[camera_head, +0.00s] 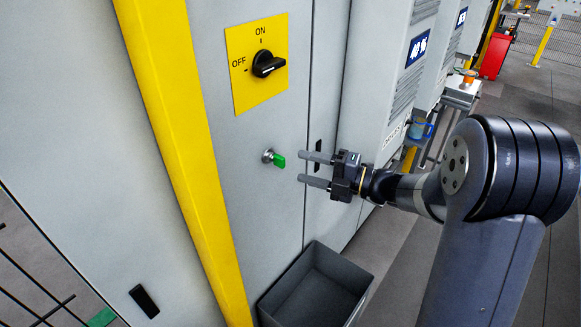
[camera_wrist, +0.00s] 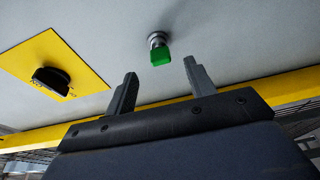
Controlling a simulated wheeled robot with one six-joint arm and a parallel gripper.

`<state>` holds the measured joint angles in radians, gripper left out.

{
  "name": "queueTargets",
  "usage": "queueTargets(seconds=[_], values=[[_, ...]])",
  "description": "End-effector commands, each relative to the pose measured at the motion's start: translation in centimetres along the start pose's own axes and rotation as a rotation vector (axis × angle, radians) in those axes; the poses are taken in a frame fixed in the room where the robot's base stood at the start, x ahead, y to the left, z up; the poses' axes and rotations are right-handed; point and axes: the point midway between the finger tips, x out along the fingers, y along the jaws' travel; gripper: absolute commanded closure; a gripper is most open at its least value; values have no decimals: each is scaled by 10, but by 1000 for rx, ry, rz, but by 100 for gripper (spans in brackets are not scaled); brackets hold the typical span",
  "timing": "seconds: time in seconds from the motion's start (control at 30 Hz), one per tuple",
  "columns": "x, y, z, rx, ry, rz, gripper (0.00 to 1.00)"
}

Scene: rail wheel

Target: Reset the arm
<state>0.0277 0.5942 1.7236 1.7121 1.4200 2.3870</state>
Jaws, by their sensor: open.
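My gripper (camera_head: 302,169) is open and empty in front of a grey cabinet. Its two fingers point at a green key (camera_head: 279,160) in a round metal lock, and a gap shows between the fingertips and the key. In the wrist view the green key (camera_wrist: 160,56) lies beyond the fingertips, roughly between the two fingers (camera_wrist: 160,76), apart from them. My arm reaches in from the right of the head view, with its dark joint in the foreground.
A black rotary switch (camera_head: 267,64) on a yellow ON/OFF plate (camera_head: 247,92) is above the key. A yellow post (camera_head: 178,130) runs down to the left. An open grey bin (camera_head: 275,300) stands below the gripper. More cabinets (camera_head: 375,100) stand behind.

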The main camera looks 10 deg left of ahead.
Motion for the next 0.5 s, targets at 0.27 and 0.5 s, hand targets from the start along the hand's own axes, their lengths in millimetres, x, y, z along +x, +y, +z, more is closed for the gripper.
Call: queueTargets(seconds=[0.27, 0.5], values=[[-36, 0, 0, -1, -1, 0, 48], [-41, 0, 0, 0, 1, 0, 48]])
